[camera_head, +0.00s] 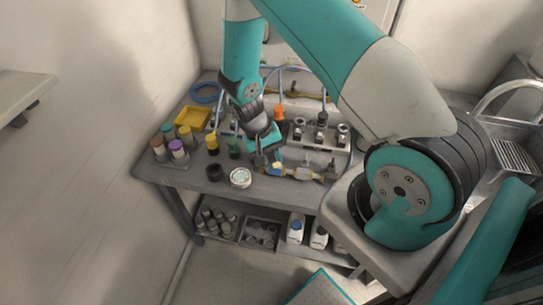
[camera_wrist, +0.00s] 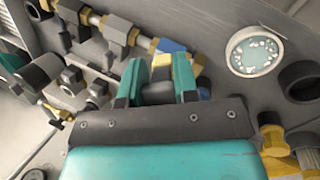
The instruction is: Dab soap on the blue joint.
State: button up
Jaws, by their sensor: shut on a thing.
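The blue joint (camera_wrist: 172,46) sits on a pipe with brass fittings, just beyond my fingertips in the wrist view. In the head view the pipe (camera_head: 303,173) lies along the bench's front part. My gripper (camera_wrist: 160,78) is shut on a small yellow piece (camera_wrist: 163,61), mostly hidden between the fingers. In the head view my gripper (camera_head: 268,158) points down at the left end of the pipe. Whether the held piece touches the blue joint I cannot tell.
A dark round pot (camera_head: 214,173) stands beside the dish. Capped bottles (camera_head: 178,149) and a yellow tray (camera_head: 193,118) are at the left. A metal manifold (camera_head: 320,135) with an orange-topped fitting stands behind the pipe. The bench's front edge is close.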

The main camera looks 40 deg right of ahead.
dwell(0.3)
notch_tip(320, 180, up, 7)
jog(key=p, duration=0.5)
